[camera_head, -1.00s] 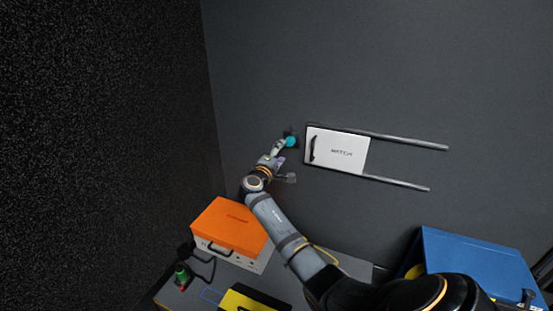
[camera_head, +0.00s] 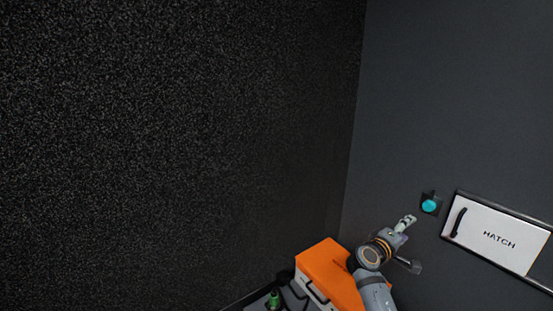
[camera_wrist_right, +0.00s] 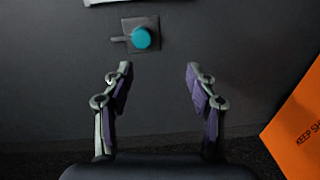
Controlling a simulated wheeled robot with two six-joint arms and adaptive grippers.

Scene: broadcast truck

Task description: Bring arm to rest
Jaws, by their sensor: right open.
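My right gripper (camera_head: 408,222) is in front of the dark grey wall, to the lower left of a teal round knob (camera_head: 429,206) on a dark square plate. In the right wrist view my right gripper (camera_wrist_right: 158,82) is open, with nothing between its two fingers. The teal knob (camera_wrist_right: 141,38) shows there beyond the fingertips, apart from them. My right arm (camera_head: 375,290) comes up from the bottom edge in the head view. My left gripper is in neither view.
A white hatch (camera_head: 490,236) with a black handle is on the wall right of the knob. An orange-topped case (camera_head: 325,265) stands below, left of my arm; its orange face (camera_wrist_right: 300,125) shows in the wrist view. A green object (camera_head: 273,300) is at the bottom. A black speckled wall (camera_head: 170,150) fills the left.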

